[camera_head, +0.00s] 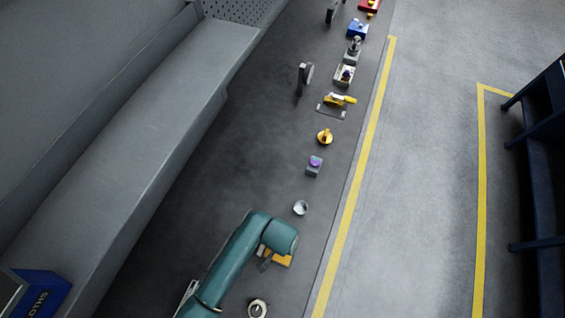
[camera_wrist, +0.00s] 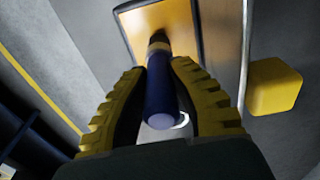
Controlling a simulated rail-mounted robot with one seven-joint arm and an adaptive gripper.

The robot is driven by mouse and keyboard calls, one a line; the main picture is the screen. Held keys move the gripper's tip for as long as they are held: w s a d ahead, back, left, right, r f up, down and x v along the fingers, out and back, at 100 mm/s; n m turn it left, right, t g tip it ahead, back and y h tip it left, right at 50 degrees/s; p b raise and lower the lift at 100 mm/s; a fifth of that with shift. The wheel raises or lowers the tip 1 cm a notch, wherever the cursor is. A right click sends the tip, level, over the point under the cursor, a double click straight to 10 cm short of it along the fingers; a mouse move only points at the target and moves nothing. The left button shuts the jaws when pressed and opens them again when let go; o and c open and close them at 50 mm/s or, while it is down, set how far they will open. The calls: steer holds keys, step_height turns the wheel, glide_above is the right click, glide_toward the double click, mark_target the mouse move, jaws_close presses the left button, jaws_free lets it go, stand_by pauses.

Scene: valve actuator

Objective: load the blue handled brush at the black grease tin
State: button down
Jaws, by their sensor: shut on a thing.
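In the wrist view, a brush with a dark blue handle (camera_wrist: 162,100) is held between the yellow-and-black fingers of my gripper (camera_wrist: 159,66). The gripper is shut on its handle. The brush's far end points at an orange-yellow panel or tray (camera_wrist: 178,20); I cannot tell whether they touch. In the head view, my teal arm hides most of the gripper and the brush. A round open tin with a pale rim and dark inside (camera_head: 258,308) stands at the bottom; I cannot tell for sure that it is the black grease tin.
A pale round cup (camera_head: 300,207) stands beyond my arm. Farther up the dark strip are a grey block with a purple top (camera_head: 314,166), a yellow round part (camera_head: 325,137) and several other fixtures. A yellow block (camera_wrist: 273,87) is right of the panel in the wrist view.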

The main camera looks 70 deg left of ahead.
steer(key=shift+f, duration=0.45)
stand_by(0.3)
steer(key=shift+f, duration=0.15)
stand_by(1.4)
step_height(320, 180, up, 5)
steer(key=p, duration=0.4)
steer(key=shift+p, duration=0.4)
steer(key=shift+r, duration=1.1)
